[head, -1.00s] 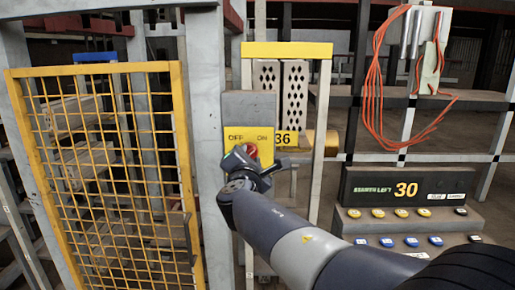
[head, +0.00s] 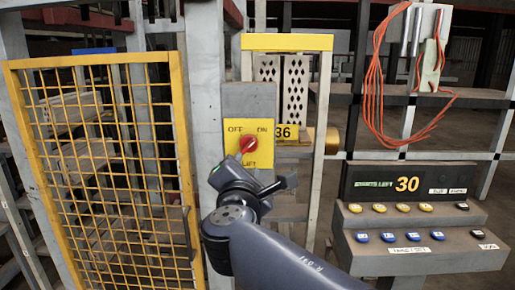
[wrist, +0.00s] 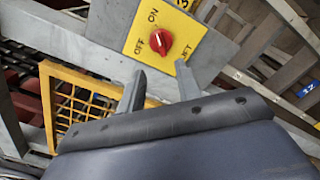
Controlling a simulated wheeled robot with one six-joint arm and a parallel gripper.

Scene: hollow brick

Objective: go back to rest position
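My gripper (head: 262,182) is in front of and below the yellow switch plate (head: 236,138), apart from it. In the wrist view my gripper (wrist: 160,88) shows two grey fingers spread apart with nothing between them. The red knob (head: 249,146) sits on the yellow plate, which reads OFF at left, ON at right and LIFT below. The red knob also shows in the wrist view (wrist: 161,43), beyond the fingertips and untouched. I cannot tell its exact setting.
A yellow mesh gate (head: 180,130) stands at the left. At the right is a console (head: 420,262) with several coloured buttons under a display (head: 405,184) reading 30. Orange cables (head: 372,90) hang above. A grey post (head: 208,90) stands beside the switch.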

